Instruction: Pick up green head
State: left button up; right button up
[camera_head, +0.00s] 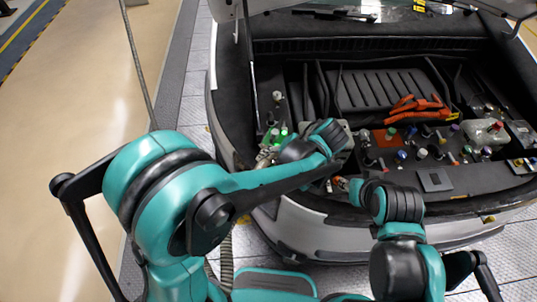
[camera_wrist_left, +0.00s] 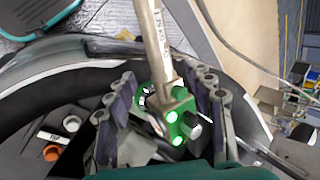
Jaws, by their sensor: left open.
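The green head (camera_wrist_left: 178,122) is a bright green piece at the lower end of a grey metal rod (camera_wrist_left: 152,40) in the left wrist view. In the head view the green head (camera_head: 281,132) is a small green spot at the left side of the car's open bay. My left gripper (camera_wrist_left: 166,98) is open, with one finger on each side of the green head and rod. I cannot tell whether the fingers touch it. In the head view my left gripper (camera_head: 266,152) is just below the green spot. My right gripper (camera_head: 341,184) is small and partly hidden near the bay's front edge.
The open bay has several coloured caps and knobs, orange-red handled cables (camera_head: 418,108) and a clear bottle (camera_head: 486,132) at the right. The car's front bumper (camera_head: 310,235) borders the bay. Open floor (camera_head: 85,100) lies to the left.

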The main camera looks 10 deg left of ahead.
pick_arm(q)
jog(key=b+x, duration=0.1)
jog(key=x, duration=0.6)
jog(key=shift+a+f+b, duration=0.2)
jog(key=shift+f+b, duration=0.05)
jog(key=shift+b, duration=0.1)
grip_shut()
jog(key=shift+r, duration=0.1)
